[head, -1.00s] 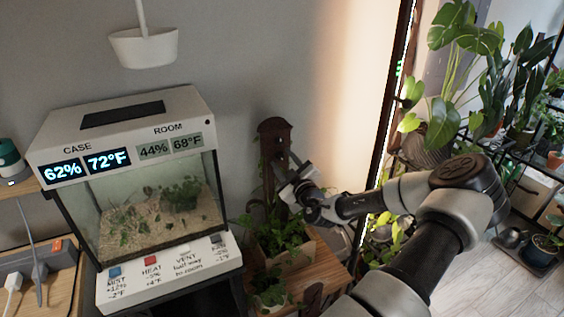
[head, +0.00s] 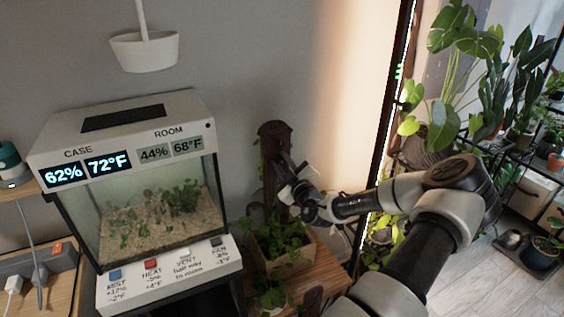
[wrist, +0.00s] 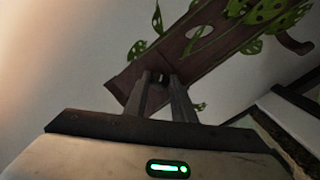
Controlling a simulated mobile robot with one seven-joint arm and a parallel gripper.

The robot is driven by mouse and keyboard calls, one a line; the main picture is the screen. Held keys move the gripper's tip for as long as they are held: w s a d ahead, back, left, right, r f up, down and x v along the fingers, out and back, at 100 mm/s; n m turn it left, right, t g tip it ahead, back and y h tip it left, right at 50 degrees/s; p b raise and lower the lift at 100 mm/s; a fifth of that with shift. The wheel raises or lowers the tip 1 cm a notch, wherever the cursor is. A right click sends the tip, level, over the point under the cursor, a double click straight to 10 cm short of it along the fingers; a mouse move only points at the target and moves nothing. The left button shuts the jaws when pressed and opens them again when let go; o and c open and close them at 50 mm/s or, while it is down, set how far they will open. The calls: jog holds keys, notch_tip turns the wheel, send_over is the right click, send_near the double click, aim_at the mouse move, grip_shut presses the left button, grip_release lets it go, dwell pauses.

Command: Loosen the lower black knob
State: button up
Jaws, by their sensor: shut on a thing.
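A dark brown wooden post (head: 274,140) with a rounded top stands behind a planter box, against the wall. My gripper (head: 284,166) reaches it from the right, at the post's front face. In the wrist view the post (wrist: 200,42) runs diagonally, and my gripper's two fingers (wrist: 163,79) are close together at its lower end. They are shut on a small dark thing, the black knob (wrist: 160,76), which is mostly hidden between the fingertips. I cannot make out a second knob, or the knob itself in the head view.
A leafy plant in a wooden box (head: 283,248) sits below my gripper on a wooden stand (head: 322,278). A glass terrarium case (head: 150,215) with buttons stands to the left. Leaves (wrist: 138,50) hang around the post. Larger potted plants (head: 450,60) fill the right.

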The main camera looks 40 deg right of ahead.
jog(key=n+p, duration=0.2)
jog(key=p, duration=0.1)
jog(key=shift+r+n, duration=0.25)
jog(key=shift+n, duration=0.05)
jog(key=n+p, duration=0.3)
jog(key=shift+f+n+t, duration=0.15)
jog(key=shift+n+t, duration=0.15)
jog(key=n+p, duration=0.2)
jog(key=n, duration=0.2)
jog(key=shift+f, duration=0.1)
jog(key=n, duration=0.4)
jog(key=shift+f+n+t+y+p, duration=0.1)
jog(key=shift+n+t+y+p, duration=0.2)
jog(key=shift+p, duration=0.05)
jog(key=n, duration=0.5)
jog(key=shift+d+y, duration=0.15)
jog(key=shift+y, duration=0.25)
jog(key=n, duration=0.3)
jog(key=shift+n+b, duration=0.4)
jog(key=n+y+b, duration=0.1)
jog(key=n, duration=0.3)
jog(key=shift+n, duration=0.3)
jog(key=shift+s+n+b, duration=0.1)
jog(key=shift+n+b, duration=0.55)
jog(key=shift+n, duration=0.75)
